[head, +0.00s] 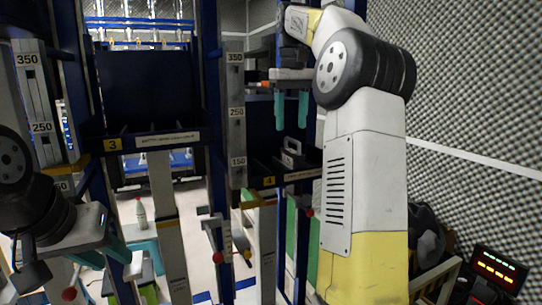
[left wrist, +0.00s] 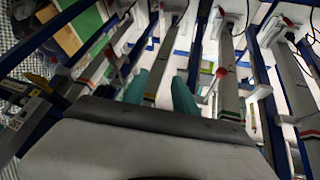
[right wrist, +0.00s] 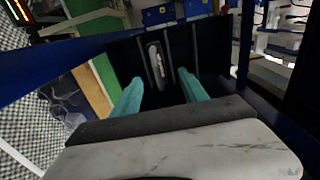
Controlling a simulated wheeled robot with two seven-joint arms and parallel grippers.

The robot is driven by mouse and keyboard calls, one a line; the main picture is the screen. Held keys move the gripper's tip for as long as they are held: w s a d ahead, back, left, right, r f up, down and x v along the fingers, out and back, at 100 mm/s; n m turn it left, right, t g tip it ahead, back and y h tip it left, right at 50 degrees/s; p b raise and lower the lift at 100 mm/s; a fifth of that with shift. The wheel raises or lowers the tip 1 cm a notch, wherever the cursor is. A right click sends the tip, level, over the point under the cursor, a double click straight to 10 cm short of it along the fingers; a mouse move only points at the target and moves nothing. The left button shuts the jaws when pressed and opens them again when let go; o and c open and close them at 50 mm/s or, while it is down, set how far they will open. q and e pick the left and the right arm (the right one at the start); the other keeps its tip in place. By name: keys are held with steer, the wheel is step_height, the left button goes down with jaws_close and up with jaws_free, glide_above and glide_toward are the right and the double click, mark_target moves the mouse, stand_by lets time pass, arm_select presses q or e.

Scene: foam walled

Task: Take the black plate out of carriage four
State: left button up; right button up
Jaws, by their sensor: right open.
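Carriage four (head: 268,181), a black tray with a yellow "4" label, hangs at the middle right of the head view. In it a pale grey handle (head: 292,153) stands up; the right wrist view shows it too (right wrist: 157,62), between dark upright panels. I cannot tell which dark surface is the black plate. My right gripper (head: 292,122) is open and empty, pointing down above the handle. In the right wrist view the handle lies beyond and between the teal fingertips, apart from them. My left gripper (head: 106,256) is open and empty at the lower left, away from carriage four.
Carriage three (head: 148,141) hangs to the left, with a black back panel. Grey posts with height marks (head: 236,112) and blue uprights stand between the carriages. A bottle (head: 141,213) stands behind. A foam wall (head: 465,110) and a lit panel (head: 496,266) are at the right.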

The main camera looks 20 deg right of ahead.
mark_target(292, 154)
steer(key=shift+w+d+f, duration=0.1)
steer(key=shift+w+d, duration=0.1)
steer(key=shift+w, duration=0.05)
steer(key=shift+f, duration=0.35)
steer(key=shift+s+f, duration=0.1)
steer(key=shift+f, duration=3.3)
steer(key=shift+c, duration=0.4)
jaws_close()
steer(key=shift+r, duration=0.1)
